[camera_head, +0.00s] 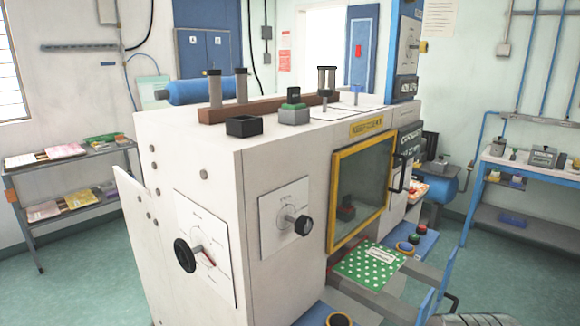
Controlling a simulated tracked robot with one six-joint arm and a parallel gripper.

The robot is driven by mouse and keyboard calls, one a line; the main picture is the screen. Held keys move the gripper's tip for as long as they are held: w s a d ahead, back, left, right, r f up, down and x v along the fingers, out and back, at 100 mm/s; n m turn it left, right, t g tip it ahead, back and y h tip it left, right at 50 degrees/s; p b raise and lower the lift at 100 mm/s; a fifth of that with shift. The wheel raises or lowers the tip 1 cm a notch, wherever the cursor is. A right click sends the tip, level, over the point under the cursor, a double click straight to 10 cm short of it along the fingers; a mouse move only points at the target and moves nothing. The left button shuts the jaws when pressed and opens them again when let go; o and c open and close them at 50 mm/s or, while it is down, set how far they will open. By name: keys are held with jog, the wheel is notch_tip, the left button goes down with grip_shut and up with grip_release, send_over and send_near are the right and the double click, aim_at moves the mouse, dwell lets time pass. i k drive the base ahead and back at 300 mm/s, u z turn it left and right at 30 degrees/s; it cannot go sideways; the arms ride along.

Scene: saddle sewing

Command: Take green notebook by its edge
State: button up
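A green notebook (370,266) with white dots and a small pale label lies flat at the front of the large white machine (290,170). It rests below the yellow-framed window (361,190), near grey rails. Its edges toward the room are visible, and nothing is seen holding it. I cannot make out my gripper in this view. A dark ribbed part shows at the bottom right edge, and I cannot tell what it is.
Blue upright plates (445,275) stand just right of the notebook. A blue control panel (411,246) with buttons is behind it. Knobs (299,224) stick out from the machine's front.

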aim_at(371, 266)
jog(key=z, duration=0.05)
jog(key=k, duration=1.35)
jog(key=z, duration=0.6)
jog(key=i, duration=1.55)
jog(key=u, duration=0.25)
